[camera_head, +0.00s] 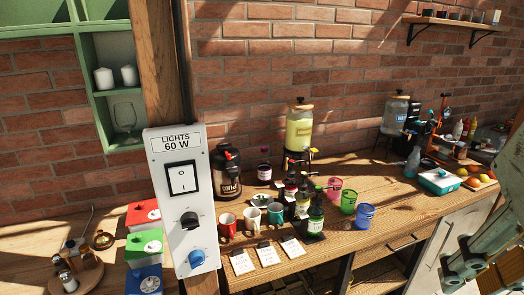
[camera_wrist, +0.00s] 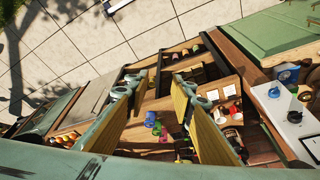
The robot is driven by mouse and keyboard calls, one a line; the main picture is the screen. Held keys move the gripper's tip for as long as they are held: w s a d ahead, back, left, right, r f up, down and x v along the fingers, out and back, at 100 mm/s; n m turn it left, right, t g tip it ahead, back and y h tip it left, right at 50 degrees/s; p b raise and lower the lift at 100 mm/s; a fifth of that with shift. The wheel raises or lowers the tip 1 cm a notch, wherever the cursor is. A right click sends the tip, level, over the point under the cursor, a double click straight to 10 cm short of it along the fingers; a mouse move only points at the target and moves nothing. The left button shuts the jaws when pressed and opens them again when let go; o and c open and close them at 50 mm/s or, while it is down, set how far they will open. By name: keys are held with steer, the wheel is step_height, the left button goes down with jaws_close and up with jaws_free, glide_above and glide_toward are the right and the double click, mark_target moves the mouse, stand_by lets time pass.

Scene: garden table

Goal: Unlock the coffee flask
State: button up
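The coffee flask (camera_head: 226,172) is a dark, rounded container with a pale label, standing upright on the wooden table (camera_head: 385,226) against the brick wall. Its black top has a small red part on it; whether this is locked is too small to tell. My gripper (camera_head: 462,262) is at the lower right of the head view, far from the flask and in front of the table. In the wrist view, my gripper (camera_wrist: 158,88) has its two fingers spread wide with nothing between them. I cannot clearly pick out the flask in the wrist view.
A white lights panel (camera_head: 183,195) stands on a post left of the flask. Mugs (camera_head: 251,220), several bottles (camera_head: 315,218) and coloured cups (camera_head: 364,215) crowd the table in front and to the right. A yellow drink dispenser (camera_head: 299,130) stands behind.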

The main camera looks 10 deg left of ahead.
steer(key=w+a+r+p, duration=0.2)
steer(key=w+a+r, duration=0.25)
steer(key=w, duration=0.55)
steer(key=w+a+r+g+p, duration=0.1)
steer(key=w+a+r, duration=0.35)
steer(key=w, duration=0.45)
steer(key=w+a+r+p, duration=0.25)
steer(key=w+r, duration=0.25)
steer(key=w, duration=0.5)
steer(key=w+a+f+g+p, duration=0.1)
steer(key=w+a+p, duration=0.2)
steer(key=w+a, duration=1.35)
steer(key=w+a+f+p, duration=0.1)
steer(key=w+a+f, duration=0.3)
steer(key=a, duration=0.4)
steer(key=w+a+f+g+p, duration=0.1)
steer(key=w+a+f, duration=0.3)
steer(key=a, duration=0.5)
steer(key=w+a+f+n+p, duration=0.1)
steer(key=w+a+f+p, duration=0.1)
steer(key=w+a+f, duration=0.2)
steer(key=shift+w+a+f+g, duration=0.15)
steer(key=shift+a+f+g, duration=0.25)
steer(key=shift+a+f, duration=1.7)
steer(key=shift+a+r, duration=0.4)
steer(key=shift+a, duration=0.1)
steer(key=shift+f, duration=6.75)
